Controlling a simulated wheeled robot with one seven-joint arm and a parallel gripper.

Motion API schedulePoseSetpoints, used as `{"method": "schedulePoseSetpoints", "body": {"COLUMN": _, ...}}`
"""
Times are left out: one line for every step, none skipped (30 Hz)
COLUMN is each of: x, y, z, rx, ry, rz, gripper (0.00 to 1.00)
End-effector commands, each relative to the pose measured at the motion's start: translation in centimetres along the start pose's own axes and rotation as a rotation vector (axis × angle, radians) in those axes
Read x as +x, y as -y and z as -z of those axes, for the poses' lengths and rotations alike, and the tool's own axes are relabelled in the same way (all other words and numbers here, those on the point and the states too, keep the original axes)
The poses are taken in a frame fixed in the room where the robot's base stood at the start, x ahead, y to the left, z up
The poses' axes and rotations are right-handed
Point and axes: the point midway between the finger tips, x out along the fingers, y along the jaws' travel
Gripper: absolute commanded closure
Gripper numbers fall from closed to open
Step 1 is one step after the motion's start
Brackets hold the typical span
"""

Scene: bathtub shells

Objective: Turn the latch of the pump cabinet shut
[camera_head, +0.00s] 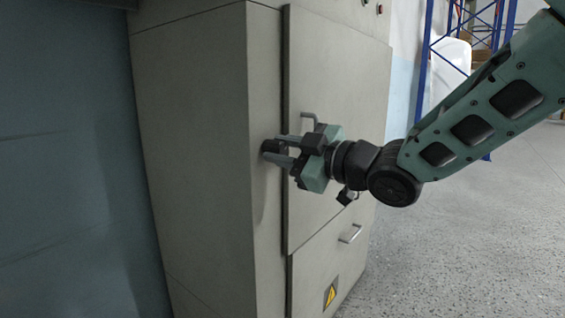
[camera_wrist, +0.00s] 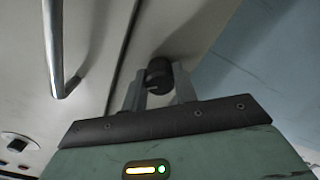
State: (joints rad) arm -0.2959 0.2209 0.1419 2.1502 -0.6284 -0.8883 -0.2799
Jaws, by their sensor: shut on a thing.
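The pump cabinet (camera_head: 195,120) is a tall beige cabinet with its upper door (camera_head: 335,75) flush or nearly flush with the frame. The latch (camera_wrist: 159,76) is a dark round knob with a light mark, on the cabinet's face beside the door's edge. It also shows in the head view (camera_head: 270,147), partly covered by the fingers. My gripper (camera_head: 279,152) reaches in from the right. In the wrist view its two fingers (camera_wrist: 160,92) are on either side of the knob, shut on it. The far side of the knob is hidden.
A bar handle (camera_wrist: 56,50) stands out from the door close to my gripper. A blue wall (camera_head: 65,160) is at left. Open floor (camera_head: 460,240) lies at right, with a blue rack (camera_head: 425,60) behind.

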Motion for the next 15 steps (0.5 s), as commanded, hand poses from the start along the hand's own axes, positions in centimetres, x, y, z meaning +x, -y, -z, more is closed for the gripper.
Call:
{"method": "schedulePoseSetpoints", "body": {"x": -0.05, "y": 0.32, "z": -0.4, "rx": -0.044, "ry": 0.0, "rz": 0.0, "gripper": 0.94}}
{"method": "schedulePoseSetpoints", "body": {"x": -0.05, "y": 0.31, "z": -0.4, "rx": -0.073, "ry": 0.0, "rz": 0.0, "gripper": 0.94}}
{"method": "schedulePoseSetpoints", "body": {"x": -0.06, "y": 0.3, "z": -0.4, "rx": -0.111, "ry": 0.001, "rz": -0.001, "gripper": 0.94}}
{"method": "schedulePoseSetpoints", "body": {"x": -0.06, "y": 0.31, "z": -0.41, "rx": -0.139, "ry": 0.001, "rz": -0.001, "gripper": 0.94}}
{"method": "schedulePoseSetpoints", "body": {"x": -0.06, "y": 0.32, "z": -0.42, "rx": -0.168, "ry": 0.0, "rz": 0.0, "gripper": 0.94}}
{"method": "schedulePoseSetpoints", "body": {"x": -0.06, "y": 0.35, "z": -0.45, "rx": -0.206, "ry": 0.001, "rz": 0.0, "gripper": 0.94}}
{"method": "schedulePoseSetpoints", "body": {"x": -0.06, "y": 0.36, "z": -0.46, "rx": -0.234, "ry": 0.001, "rz": 0.001, "gripper": 0.94}}
{"method": "schedulePoseSetpoints", "body": {"x": -0.06, "y": 0.35, "z": -0.46, "rx": -0.262, "ry": 0.001, "rz": 0.0, "gripper": 0.94}}
{"method": "schedulePoseSetpoints", "body": {"x": -0.06, "y": 0.32, "z": -0.43, "rx": -0.301, "ry": 0.001, "rz": -0.001, "gripper": 0.94}}
{"method": "schedulePoseSetpoints", "body": {"x": -0.06, "y": 0.32, "z": -0.43, "rx": -0.33, "ry": 0.001, "rz": -0.001, "gripper": 0.94}}
{"method": "schedulePoseSetpoints", "body": {"x": -0.06, "y": 0.33, "z": -0.46, "rx": -0.357, "ry": 0.001, "rz": 0.0, "gripper": 0.94}}
{"method": "schedulePoseSetpoints", "body": {"x": -0.06, "y": 0.37, "z": -0.49, "rx": -0.395, "ry": 0.002, "rz": 0.001, "gripper": 0.94}}
{"method": "schedulePoseSetpoints", "body": {"x": -0.07, "y": 0.37, "z": -0.49, "rx": -0.424, "ry": 0.001, "rz": 0.001, "gripper": 0.94}}
{"method": "schedulePoseSetpoints", "body": {"x": -0.07, "y": 0.36, "z": -0.48, "rx": -0.452, "ry": 0.001, "rz": 0.0, "gripper": 0.94}}
{"method": "schedulePoseSetpoints", "body": {"x": -0.07, "y": 0.33, "z": -0.46, "rx": -0.488, "ry": 0.001, "rz": 0.0, "gripper": 0.94}}
